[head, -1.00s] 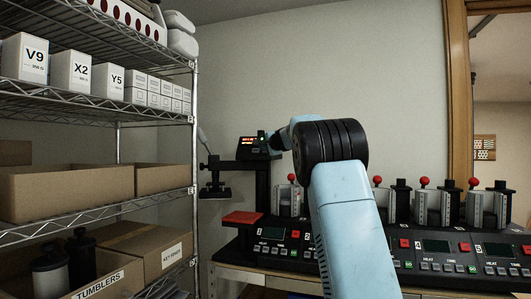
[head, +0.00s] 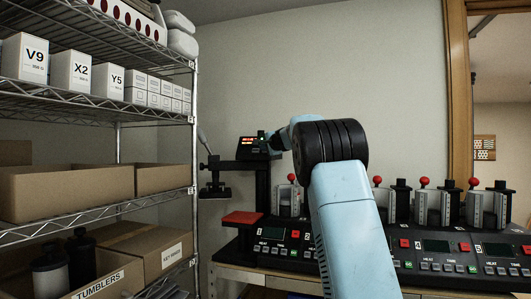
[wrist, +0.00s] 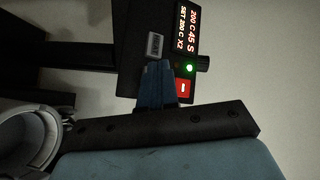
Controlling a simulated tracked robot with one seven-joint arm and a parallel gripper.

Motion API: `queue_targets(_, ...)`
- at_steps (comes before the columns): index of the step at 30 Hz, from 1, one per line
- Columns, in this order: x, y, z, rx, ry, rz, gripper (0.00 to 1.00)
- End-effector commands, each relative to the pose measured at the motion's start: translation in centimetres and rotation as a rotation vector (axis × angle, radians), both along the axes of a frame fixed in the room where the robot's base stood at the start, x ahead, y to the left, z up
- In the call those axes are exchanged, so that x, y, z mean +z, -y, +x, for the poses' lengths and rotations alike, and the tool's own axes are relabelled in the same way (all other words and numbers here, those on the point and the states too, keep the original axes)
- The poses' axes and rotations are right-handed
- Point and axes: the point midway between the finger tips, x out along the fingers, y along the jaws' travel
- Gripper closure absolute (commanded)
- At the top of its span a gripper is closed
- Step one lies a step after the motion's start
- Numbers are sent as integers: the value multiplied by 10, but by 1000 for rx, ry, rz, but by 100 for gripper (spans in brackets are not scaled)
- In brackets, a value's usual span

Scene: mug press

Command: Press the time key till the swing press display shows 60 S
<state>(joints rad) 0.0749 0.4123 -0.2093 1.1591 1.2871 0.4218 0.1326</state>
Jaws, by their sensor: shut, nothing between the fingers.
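The swing press (head: 262,185) stands left of my arm in the head view, with its control box (head: 252,145) on top. In the wrist view its lit display (wrist: 186,28) reads 200 C 45 S, with SET 200 C X2 on the other line. A grey key (wrist: 155,45) sits beside the display, just beyond my fingertips; its label is too small to read. My gripper (wrist: 158,66) is shut and empty, its blue fingers over the control box face. Whether they touch the key I cannot tell. In the head view my gripper is mostly hidden behind my wrist.
A green light (wrist: 189,68) and a red switch (wrist: 181,87) sit close to my fingers. A row of mug presses (head: 430,215) fills the bench to the right. A wire shelf (head: 195,130) with boxes stands on the left.

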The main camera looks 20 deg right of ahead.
Motion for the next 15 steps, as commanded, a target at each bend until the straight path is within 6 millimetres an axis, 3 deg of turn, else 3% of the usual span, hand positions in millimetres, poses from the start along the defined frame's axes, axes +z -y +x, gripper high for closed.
queue_targets(15, -2, 4, 5, 0, 0, 0, 100)
